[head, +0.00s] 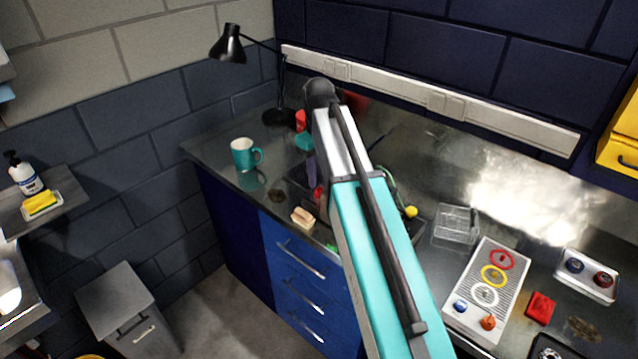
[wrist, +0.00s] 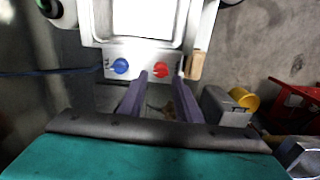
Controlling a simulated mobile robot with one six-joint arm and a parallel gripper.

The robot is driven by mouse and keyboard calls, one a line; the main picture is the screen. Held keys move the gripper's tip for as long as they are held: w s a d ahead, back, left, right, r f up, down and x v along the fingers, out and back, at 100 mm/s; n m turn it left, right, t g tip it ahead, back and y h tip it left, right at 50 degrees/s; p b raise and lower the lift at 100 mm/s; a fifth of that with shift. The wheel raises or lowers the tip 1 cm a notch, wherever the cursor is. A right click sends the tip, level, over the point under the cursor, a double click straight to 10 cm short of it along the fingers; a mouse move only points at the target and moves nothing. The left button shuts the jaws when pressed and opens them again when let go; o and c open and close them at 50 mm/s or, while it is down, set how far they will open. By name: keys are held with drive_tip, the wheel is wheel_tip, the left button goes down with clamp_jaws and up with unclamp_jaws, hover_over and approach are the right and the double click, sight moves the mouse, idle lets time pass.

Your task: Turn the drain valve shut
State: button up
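In the wrist view a pale panel below a basin (wrist: 101,29) carries a blue knob (wrist: 120,66) and a red knob (wrist: 161,69). No readable label shows which knob is the drain valve, and I cannot tell either knob's setting. My gripper (wrist: 161,77) is open, with its two purple fingers apart. The fingertips show on either side of the red knob, with nothing held between them. I cannot tell whether they touch the knob.
In the wrist view a wooden block (wrist: 195,65) is right of the panel. A grey box (wrist: 225,106), yellow container (wrist: 244,98) and red crate (wrist: 296,105) lie farther right. In the head view, the bench holds a teal mug (head: 243,155) and a striped panel with knobs (head: 484,290).

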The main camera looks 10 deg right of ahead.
sight(319, 188)
wheel_tip(319, 188, up, 9)
drive_tip(key=b, duration=0.2)
drive_tip(key=shift+r, duration=0.15)
idle(0.3)
idle(0.5)
